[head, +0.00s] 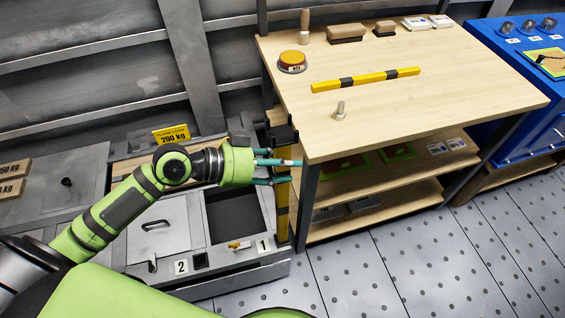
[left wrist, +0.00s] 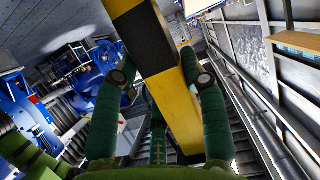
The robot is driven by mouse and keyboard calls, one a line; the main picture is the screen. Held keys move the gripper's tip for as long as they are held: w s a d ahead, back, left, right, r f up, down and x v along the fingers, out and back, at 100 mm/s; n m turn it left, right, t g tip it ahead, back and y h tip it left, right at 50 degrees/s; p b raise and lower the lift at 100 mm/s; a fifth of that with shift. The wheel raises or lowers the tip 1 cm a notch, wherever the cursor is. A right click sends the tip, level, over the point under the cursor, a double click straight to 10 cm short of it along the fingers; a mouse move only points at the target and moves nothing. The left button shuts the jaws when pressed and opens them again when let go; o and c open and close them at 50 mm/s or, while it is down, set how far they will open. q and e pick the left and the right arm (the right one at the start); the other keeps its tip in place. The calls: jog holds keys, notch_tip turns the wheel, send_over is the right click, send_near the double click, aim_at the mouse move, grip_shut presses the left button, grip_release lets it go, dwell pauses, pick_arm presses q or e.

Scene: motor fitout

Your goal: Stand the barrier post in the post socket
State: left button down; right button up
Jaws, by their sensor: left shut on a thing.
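A yellow and black barrier post (head: 283,222) is upright, just left of the workbench's near left leg. My left gripper (head: 288,171) is shut around its upper part. In the left wrist view the post (left wrist: 178,112) runs between the green fingers (left wrist: 155,110), with a black band toward the top of the picture. The post's lower end is by the number 1 plate; I cannot tell whether it touches anything. A small dark square opening (head: 200,261), possibly a post socket, lies beside the number 2 plate and looks empty. My right gripper is not in view.
A wooden workbench (head: 440,120) stands close right of the post. On it lie another yellow and black bar (head: 365,80), an orange button (head: 292,61), a bolt (head: 340,111) and brushes. A grey deck with a dark recess (head: 235,214) lies left of the post.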

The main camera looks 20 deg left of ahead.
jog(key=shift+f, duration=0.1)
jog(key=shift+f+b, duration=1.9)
jog(key=shift+b, duration=0.1)
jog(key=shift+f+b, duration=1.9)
dwell(0.8)
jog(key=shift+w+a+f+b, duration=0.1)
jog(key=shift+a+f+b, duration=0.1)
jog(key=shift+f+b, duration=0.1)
dwell(0.9)
